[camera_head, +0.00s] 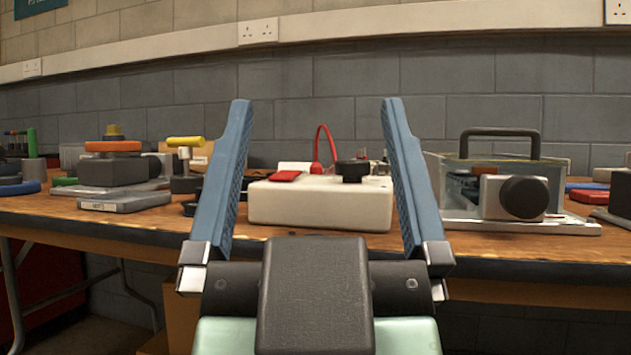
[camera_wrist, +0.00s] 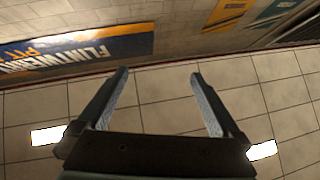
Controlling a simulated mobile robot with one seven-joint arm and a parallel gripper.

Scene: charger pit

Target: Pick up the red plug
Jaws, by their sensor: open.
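My gripper (camera_head: 316,102) is open and empty, with its two blue fingers pointing up in the head view. In the wrist view my gripper (camera_wrist: 159,73) has nothing between its fingers. Between the fingers in the head view, a white box (camera_head: 320,205) lies behind on the wooden bench. A red flat piece (camera_head: 286,176) and a black knob (camera_head: 352,170) are on its top. A thin red cable (camera_head: 326,130) arches behind the box to a small red end (camera_head: 317,168). I cannot tell for certain which red part is the plug.
The wooden bench (camera_head: 480,245) is crowded. A clear case with a black handle (camera_head: 500,131) stands right of the box. Left are a grey block with an orange top (camera_head: 112,147) and a yellow-topped piece (camera_head: 185,141). A grey brick wall (camera_head: 350,75) stands behind.

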